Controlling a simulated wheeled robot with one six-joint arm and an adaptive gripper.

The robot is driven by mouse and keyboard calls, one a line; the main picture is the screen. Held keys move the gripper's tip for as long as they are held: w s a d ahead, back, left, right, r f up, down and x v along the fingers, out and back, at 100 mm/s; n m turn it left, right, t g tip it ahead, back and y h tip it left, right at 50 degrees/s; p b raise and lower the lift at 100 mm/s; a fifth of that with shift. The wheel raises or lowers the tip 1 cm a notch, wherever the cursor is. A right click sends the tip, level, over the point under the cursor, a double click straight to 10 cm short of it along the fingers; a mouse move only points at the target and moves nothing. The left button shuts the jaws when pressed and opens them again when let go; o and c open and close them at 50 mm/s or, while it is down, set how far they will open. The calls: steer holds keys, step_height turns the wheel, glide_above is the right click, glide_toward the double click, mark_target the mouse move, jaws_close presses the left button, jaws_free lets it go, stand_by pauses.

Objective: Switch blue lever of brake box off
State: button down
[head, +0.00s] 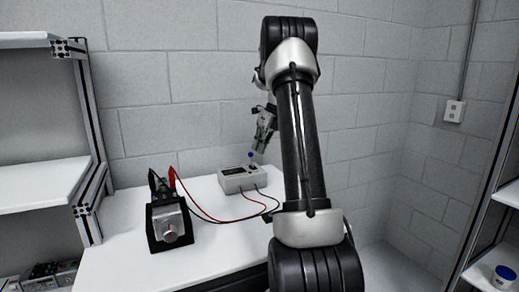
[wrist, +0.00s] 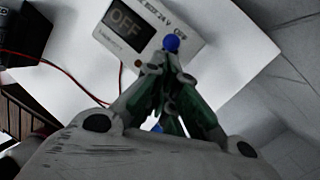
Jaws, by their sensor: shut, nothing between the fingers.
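The brake box (head: 237,182) is a small pale box on the white table. Its blue lever knob (head: 250,155) stands up from its top. In the wrist view the box (wrist: 187,25) has a dark display (wrist: 124,20) reading "OFF". The blue knob (wrist: 171,43) shows just beyond my fingertips there. My gripper (head: 260,149) is shut and empty, pointing down right beside the knob. In the wrist view, its closed fingertips (wrist: 171,58) are close to the knob; I cannot tell whether they touch it.
A black-framed motor unit (head: 170,226) with a silver face stands on the white table (head: 125,262), left of the box. Red and black cables (head: 222,220) run between them. Shelves stand at both sides, and a block wall is behind. The table's front left is clear.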

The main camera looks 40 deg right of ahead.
steer(key=s+v, duration=0.1)
steer(key=v, duration=1.2)
steer(key=shift+s+d+f, duration=0.15)
steer(key=shift+s+f, duration=0.15)
steer(key=shift+s, duration=0.1)
